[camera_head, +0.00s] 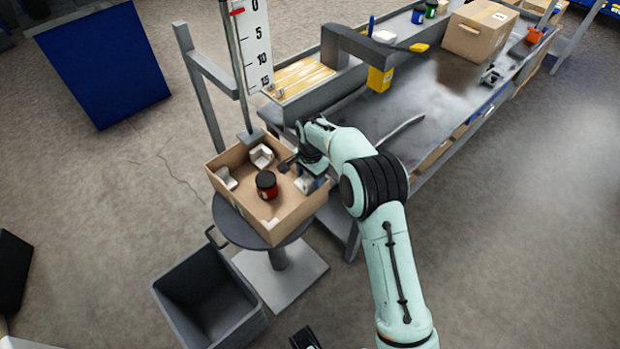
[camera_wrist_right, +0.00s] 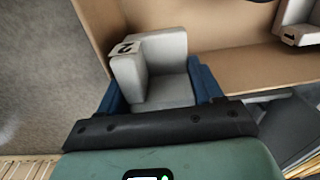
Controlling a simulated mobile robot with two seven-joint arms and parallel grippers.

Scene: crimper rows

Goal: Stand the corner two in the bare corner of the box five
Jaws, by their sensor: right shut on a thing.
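The corner two (camera_wrist_right: 160,70) is a pale grey angled block with a "2" label on its top. My right gripper (camera_head: 312,180) is shut on it, with blue fingers on both sides in the right wrist view (camera_wrist_right: 155,95). The block (camera_head: 304,184) is at the right corner of the open cardboard box (camera_head: 240,207). I cannot tell if it touches the box floor. Other pale corner pieces stand at the box's left (camera_head: 226,179) and far (camera_head: 262,157) corners, and a pale bit shows at the near corner. No number shows on the box. A dark part at the bottom edge may be my left gripper (camera_head: 304,338).
A red jar with a black lid (camera_head: 266,185) stands inside the box. The box sits on a round stand (camera_head: 229,225). A grey bin (camera_head: 208,297) is below it. A ruled post (camera_head: 250,50) rises behind, and a long workbench (camera_head: 430,90) lies to the right.

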